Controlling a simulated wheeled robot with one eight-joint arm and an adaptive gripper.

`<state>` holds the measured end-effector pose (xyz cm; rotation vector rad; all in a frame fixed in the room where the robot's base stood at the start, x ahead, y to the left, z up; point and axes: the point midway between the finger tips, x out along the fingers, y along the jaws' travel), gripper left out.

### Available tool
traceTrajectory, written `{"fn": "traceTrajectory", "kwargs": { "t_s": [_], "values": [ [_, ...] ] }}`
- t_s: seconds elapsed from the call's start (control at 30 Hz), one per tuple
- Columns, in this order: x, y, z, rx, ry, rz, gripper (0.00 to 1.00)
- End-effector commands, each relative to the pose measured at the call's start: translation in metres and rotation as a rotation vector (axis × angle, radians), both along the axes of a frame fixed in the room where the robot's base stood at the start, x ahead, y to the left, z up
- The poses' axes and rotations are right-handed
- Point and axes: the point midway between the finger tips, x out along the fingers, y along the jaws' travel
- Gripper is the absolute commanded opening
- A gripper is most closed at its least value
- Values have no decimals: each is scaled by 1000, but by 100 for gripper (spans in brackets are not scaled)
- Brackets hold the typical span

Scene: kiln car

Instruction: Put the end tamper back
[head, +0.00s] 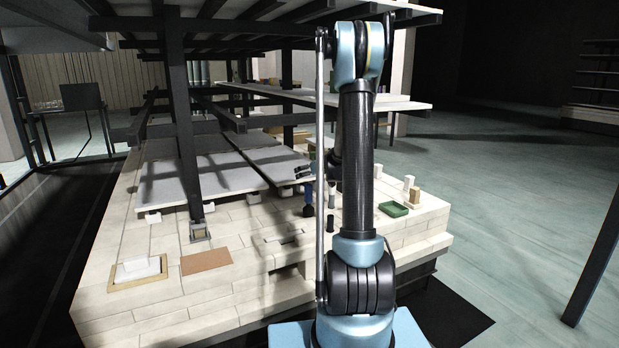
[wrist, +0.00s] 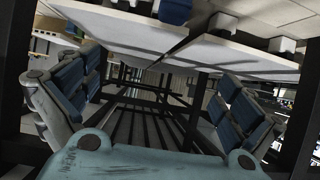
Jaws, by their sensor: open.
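No piece is clearly identifiable as the end tamper. A blue upright piece with a darker lower end (head: 308,199) stands on the pale brick deck in the head view, just below my gripper (head: 304,171); it may be the tamper. A blue block (wrist: 175,11) at the top edge of the wrist view may be the same piece, cut off by the frame. My gripper is open, its blue-padded fingers (wrist: 155,105) wide apart with nothing between them. My arm hides part of the deck behind it.
Grey slabs (head: 215,178) lie on small blocks left of my gripper, with a dark post (head: 186,130) and shelves overhead. Dark cylinders (head: 331,198), a green tray (head: 393,209) and cream blocks (head: 414,195) are nearby. A brown mat (head: 206,261) lies front left.

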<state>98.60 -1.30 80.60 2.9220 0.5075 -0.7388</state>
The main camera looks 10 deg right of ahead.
Motion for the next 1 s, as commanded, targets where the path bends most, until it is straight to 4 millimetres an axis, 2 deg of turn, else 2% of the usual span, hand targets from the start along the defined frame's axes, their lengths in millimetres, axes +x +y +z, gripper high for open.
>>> {"fn": "traceTrajectory", "kwargs": {
  "t_s": [1.0],
  "values": [
    [0, 0, 39, 0, 0, 0, 100]
  ]
}}
